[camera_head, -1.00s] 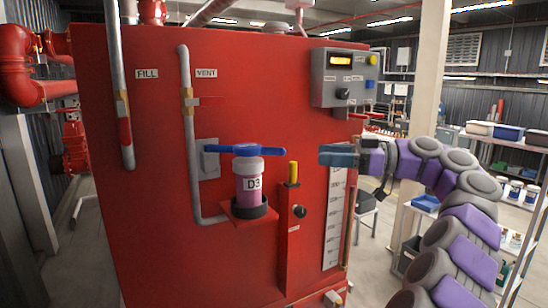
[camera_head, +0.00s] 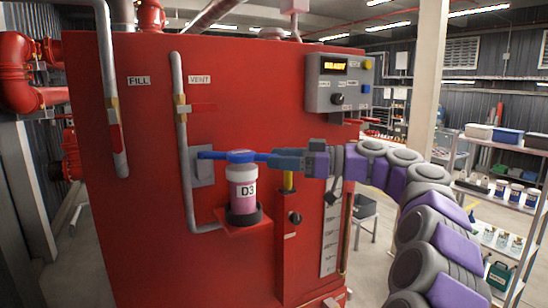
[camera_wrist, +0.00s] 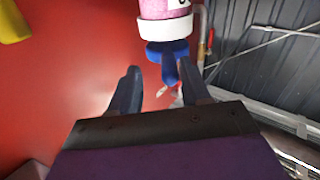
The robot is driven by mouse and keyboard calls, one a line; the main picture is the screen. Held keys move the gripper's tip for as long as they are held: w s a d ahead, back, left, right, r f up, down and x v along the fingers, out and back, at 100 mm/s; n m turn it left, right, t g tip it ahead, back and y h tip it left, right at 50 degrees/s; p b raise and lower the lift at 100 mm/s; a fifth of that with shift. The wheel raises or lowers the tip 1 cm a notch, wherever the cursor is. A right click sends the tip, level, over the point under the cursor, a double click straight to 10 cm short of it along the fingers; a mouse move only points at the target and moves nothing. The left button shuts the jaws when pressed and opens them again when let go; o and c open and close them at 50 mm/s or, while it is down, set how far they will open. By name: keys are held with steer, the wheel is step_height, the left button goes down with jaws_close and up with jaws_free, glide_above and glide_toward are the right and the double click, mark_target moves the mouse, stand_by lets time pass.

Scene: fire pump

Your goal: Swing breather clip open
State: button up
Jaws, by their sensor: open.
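The blue breather clip (camera_head: 240,156) lies across the white top of the pink bottle labelled D3 (camera_head: 243,192). Its bar runs left toward a grey wall plate (camera_head: 202,164) and right toward my gripper. My gripper (camera_head: 272,161) reaches in from the right at clip height, its fingertips at or very near the bar's right end. In the wrist view the blue clip (camera_wrist: 168,52) shows beside the white rim of the bottle (camera_wrist: 165,12), and its near end points between my two spread fingers (camera_wrist: 158,75). I cannot tell whether they touch it.
The bottle stands in a black ring on a red bracket (camera_head: 236,222) on the red cabinet (camera_head: 150,250). A grey pipe (camera_head: 184,130) with a red VENT handle runs at left. A control box (camera_head: 338,84) sits above right.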

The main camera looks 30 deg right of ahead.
mark_target(266, 155)
steer(key=a, duration=0.3)
steer(key=shift+w+a+r, duration=0.1)
steer(key=shift+w+a, duration=0.2)
steer(key=shift+w, duration=0.1)
steer(key=shift+c, duration=0.8)
steer(key=shift+d, duration=0.45)
steer(key=c, duration=0.3)
steer(key=shift+s+d, duration=0.15)
steer(key=shift+d, duration=0.15)
steer(key=c, duration=0.3)
steer(key=shift+a, duration=0.1)
jaws_close()
